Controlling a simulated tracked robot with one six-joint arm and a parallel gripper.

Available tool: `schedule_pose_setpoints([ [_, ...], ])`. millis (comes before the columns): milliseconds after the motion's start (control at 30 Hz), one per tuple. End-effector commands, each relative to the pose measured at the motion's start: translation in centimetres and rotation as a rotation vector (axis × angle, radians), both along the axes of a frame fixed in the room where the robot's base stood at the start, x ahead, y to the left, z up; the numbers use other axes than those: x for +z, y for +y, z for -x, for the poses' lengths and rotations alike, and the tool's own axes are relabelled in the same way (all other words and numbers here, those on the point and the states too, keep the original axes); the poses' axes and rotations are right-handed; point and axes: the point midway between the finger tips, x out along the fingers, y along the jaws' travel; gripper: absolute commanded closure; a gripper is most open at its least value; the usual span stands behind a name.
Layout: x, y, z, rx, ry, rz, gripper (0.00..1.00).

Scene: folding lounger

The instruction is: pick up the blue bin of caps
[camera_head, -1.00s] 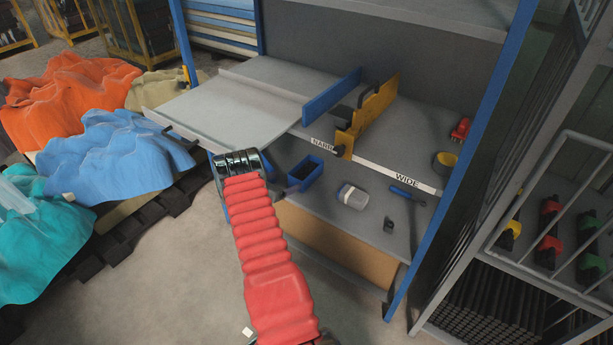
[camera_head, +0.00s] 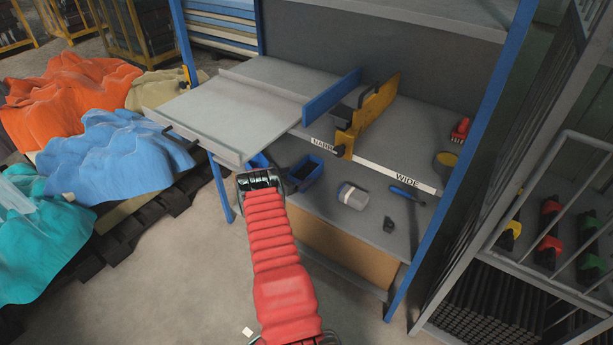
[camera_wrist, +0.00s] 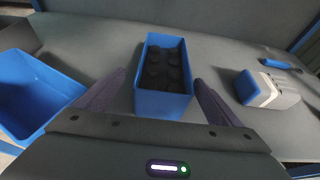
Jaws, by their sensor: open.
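The blue bin of caps (camera_head: 305,171) sits on the workbench's lower front surface, and its dark caps show inside it. In the wrist view the bin (camera_wrist: 163,104) lies straight ahead, with round black caps (camera_wrist: 165,70) in it. My gripper (camera_wrist: 157,98) is open, with one dark finger on each side of the bin's near end. I cannot tell whether either finger touches it. In the head view my red-sleeved arm reaches up to the bin, and the gripper (camera_head: 283,184) is partly hidden by the wrist.
Another blue bin (camera_wrist: 35,92) stands left of the gripper. A white and blue box (camera_head: 352,196), a blue-handled tool (camera_head: 406,193) and a small dark item (camera_head: 389,224) lie to the right.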

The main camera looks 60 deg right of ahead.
Motion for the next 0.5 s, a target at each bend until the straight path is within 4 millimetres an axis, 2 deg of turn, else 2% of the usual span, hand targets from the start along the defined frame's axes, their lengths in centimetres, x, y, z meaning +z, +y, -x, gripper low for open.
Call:
schedule_pose_setpoints([
  [500,-0.23,-0.61,0.22,-0.001,-0.001,0.000,0.12],
])
